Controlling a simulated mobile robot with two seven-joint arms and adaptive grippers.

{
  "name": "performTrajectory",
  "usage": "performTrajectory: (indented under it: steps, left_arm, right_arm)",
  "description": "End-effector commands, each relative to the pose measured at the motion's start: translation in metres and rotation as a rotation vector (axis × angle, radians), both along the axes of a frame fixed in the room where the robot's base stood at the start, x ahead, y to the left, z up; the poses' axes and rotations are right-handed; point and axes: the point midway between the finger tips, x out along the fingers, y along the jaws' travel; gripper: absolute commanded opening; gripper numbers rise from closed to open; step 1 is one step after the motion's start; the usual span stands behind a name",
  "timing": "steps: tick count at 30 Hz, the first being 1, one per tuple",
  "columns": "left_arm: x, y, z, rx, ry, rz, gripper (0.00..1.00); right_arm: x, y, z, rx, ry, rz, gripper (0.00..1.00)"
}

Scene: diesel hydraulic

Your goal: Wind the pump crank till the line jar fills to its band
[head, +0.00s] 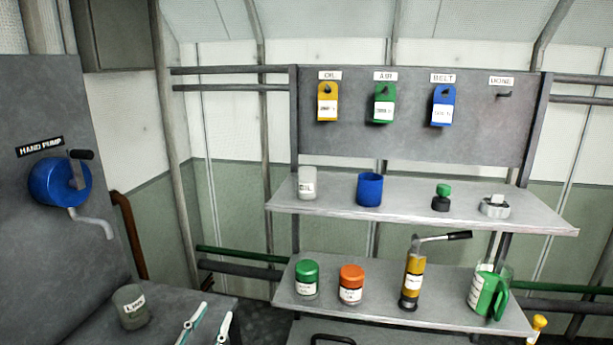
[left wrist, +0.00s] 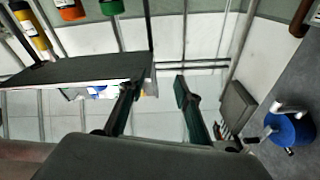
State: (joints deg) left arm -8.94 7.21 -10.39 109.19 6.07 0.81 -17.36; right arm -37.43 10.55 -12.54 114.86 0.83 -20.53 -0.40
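The blue hand pump (head: 55,183) is mounted on the grey panel at the left under a "HAND PUMP" label. Its crank (head: 77,170) has a black grip at the upper right. A grey spout curves down below the pump. The line jar (head: 131,308), greyish with a white label, stands upright on the ledge below; I cannot make out its band or fill level. My left gripper (head: 218,309) is open and empty, right of the jar and below the pump. Its fingers (left wrist: 158,86) are apart in the left wrist view, where the pump (left wrist: 290,129) shows at right.
A two-level shelf (head: 420,205) stands ahead with jars, a blue cup (head: 369,189), a yellow hand-levered can (head: 413,280) and a green-handled jug (head: 489,292). Colored tags hang above. A brown pipe (head: 128,235) runs beside the pump panel.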

Motion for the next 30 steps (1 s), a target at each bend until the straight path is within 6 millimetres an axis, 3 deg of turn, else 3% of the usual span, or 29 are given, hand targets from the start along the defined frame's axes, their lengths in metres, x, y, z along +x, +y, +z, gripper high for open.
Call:
performTrajectory:
  steps: [5, 8, 11, 15, 18, 21, 24, 25, 29, 30]
  left_arm:
    - [-0.007, 0.001, -0.011, -0.019, 0.029, -0.002, 0.33]
    - [-0.022, -0.001, -0.041, -0.015, 0.101, -0.005, 0.33]
    - [-0.052, -0.004, -0.090, -0.008, 0.225, -0.009, 0.33]
    - [-0.111, -0.006, -0.165, 0.006, 0.430, -0.010, 0.33]
    - [-0.155, -0.007, -0.207, 0.012, 0.561, -0.007, 0.33]
    - [-0.192, -0.007, -0.238, 0.021, 0.663, -0.002, 0.33]
    - [-0.218, -0.006, -0.256, 0.026, 0.730, 0.003, 0.33]
    - [-0.223, -0.006, -0.260, 0.027, 0.743, 0.003, 0.33]
    - [-0.233, -0.005, -0.267, 0.028, 0.770, 0.006, 0.33]
    - [-0.234, -0.005, -0.267, 0.029, 0.772, 0.007, 0.33]
  right_arm:
    - [0.001, -0.003, -0.001, -0.007, 0.000, -0.001, 0.40]
    - [0.000, -0.002, -0.003, -0.003, 0.004, -0.005, 0.40]
    - [-0.001, -0.001, -0.006, 0.005, 0.013, -0.012, 0.40]
    - [-0.003, 0.001, -0.012, 0.017, 0.026, -0.024, 0.40]
    - [-0.004, 0.002, -0.015, 0.024, 0.034, -0.031, 0.40]
    - [-0.005, 0.004, -0.017, 0.030, 0.040, -0.036, 0.40]
    - [-0.005, 0.005, -0.019, 0.034, 0.045, -0.040, 0.40]
    - [-0.005, 0.005, -0.019, 0.036, 0.046, -0.041, 0.37]
    - [-0.006, 0.006, -0.020, 0.038, 0.048, -0.042, 0.04]
    - [-0.006, 0.006, -0.020, 0.038, 0.048, -0.042, 0.00]
